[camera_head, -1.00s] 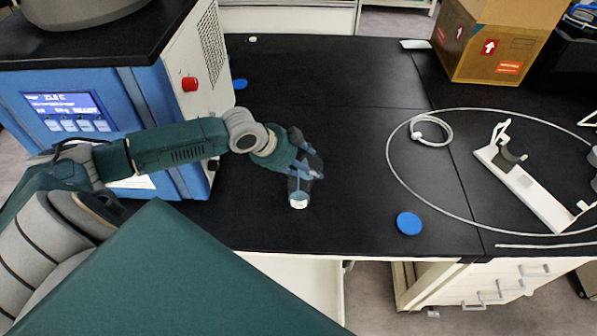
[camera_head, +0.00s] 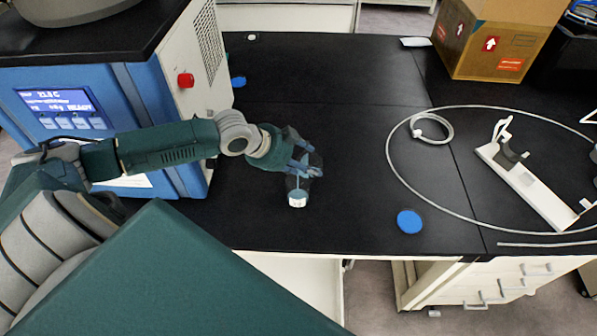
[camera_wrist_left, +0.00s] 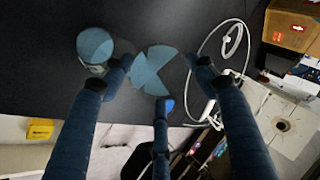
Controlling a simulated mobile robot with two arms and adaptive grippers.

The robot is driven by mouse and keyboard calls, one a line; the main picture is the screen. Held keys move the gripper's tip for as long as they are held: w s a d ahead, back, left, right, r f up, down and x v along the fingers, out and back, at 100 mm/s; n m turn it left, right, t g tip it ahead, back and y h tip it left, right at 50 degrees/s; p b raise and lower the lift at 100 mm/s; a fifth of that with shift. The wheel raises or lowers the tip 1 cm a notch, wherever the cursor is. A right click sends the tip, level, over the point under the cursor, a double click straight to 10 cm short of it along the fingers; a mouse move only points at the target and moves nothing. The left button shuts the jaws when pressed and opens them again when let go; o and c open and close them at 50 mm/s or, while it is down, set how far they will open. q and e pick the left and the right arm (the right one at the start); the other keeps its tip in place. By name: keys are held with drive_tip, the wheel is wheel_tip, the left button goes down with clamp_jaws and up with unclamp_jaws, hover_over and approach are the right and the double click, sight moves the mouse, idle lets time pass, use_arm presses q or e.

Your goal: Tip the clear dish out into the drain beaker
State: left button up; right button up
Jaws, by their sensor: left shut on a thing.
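My left gripper (camera_head: 305,165) is low over the black bench and shut on the clear dish, which is hard to make out in the head view. In the left wrist view, the dish shows as a pale blue round shape (camera_wrist_left: 154,70) between the fingers (camera_wrist_left: 162,85). The drain beaker (camera_head: 297,199), small and clear with a white patch, stands just in front of the gripper. It also shows in the left wrist view (camera_wrist_left: 96,69), left of the dish, with a blue-tinted round area. I cannot tell whether liquid is flowing. My right gripper is out of view.
The blue-fronted freeze dryer (camera_head: 150,110) stands at the left. A blue disc (camera_head: 409,221) lies to the gripper's right. Beyond it are a looped white tube (camera_head: 391,150) and a white stand (camera_head: 525,185). A cardboard box (camera_head: 492,45) stands at the back right.

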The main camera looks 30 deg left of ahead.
use_arm(q)
drive_tip(key=shift+s+a, duration=0.2)
drive_tip(key=shift+s, duration=0.1)
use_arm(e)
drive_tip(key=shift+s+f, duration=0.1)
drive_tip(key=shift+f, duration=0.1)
use_arm(q)
drive_tip(key=shift+w+d, duration=0.1)
drive_tip(key=shift+w, duration=0.1)
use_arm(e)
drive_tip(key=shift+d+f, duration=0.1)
use_arm(q)
drive_tip(key=shift+s+b, duration=0.1)
drive_tip(key=shift+b, duration=0.2)
drive_tip(key=shift+s, duration=0.2)
drive_tip(key=shift+t, duration=0.3)
drive_tip(key=shift+w, duration=0.2)
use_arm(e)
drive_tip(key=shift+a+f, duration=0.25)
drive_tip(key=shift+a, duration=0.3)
use_arm(q)
drive_tip(key=shift+s, duration=0.1)
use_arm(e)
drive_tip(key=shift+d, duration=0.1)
